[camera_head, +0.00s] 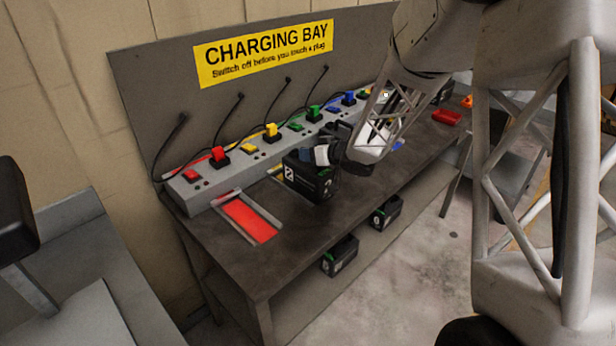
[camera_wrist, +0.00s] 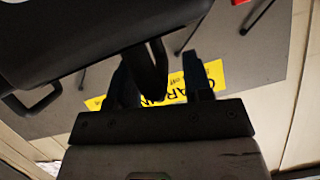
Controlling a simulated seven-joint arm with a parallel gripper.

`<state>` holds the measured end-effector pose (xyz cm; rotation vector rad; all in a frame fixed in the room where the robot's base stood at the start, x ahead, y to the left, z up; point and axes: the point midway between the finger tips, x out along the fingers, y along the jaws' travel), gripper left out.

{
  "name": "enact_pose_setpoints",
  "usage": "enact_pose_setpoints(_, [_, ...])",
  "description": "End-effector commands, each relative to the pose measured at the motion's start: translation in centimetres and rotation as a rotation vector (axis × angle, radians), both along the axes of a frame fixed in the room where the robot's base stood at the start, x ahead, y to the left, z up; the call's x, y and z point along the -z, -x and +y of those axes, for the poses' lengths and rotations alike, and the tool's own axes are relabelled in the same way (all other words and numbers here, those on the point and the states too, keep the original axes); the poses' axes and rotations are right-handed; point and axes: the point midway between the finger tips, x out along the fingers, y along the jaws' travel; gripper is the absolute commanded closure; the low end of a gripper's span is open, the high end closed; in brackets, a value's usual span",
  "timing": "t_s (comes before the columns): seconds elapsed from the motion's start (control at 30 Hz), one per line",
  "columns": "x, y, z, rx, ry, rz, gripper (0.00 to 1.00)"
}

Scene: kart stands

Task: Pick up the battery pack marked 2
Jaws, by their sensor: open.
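In the wrist view my gripper's two dark fingers (camera_wrist: 162,80) are apart. A large dark body, probably the pack (camera_wrist: 90,35), fills the upper left, and a dark strip like a handle lies between the fingers. Contact is unclear.
A charging strip (camera_head: 194,194) with coloured switches and plugs runs along the back under the yellow sign (camera_head: 263,46). A red bay (camera_head: 250,221) is empty on the bench (camera_head: 256,265). Two more black packs (camera_head: 340,256) (camera_head: 386,212) stand on the lower shelf. A red tray (camera_head: 446,116) is at right.

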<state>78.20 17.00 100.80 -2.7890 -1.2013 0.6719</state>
Motion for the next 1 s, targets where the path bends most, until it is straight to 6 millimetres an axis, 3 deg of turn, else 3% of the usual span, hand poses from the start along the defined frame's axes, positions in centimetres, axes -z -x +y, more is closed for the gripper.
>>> enact_pose_setpoints(0.5, [0.00,-0.01,-0.02,0.000,0.000,0.000,0.54])
enact_pose_setpoints(0.8, [0.00,-0.01,-0.02,0.000,0.000,0.000,1.00])
enact_pose_setpoints(1.0, [0.00,-0.01,-0.03,0.000,0.000,0.000,1.00])
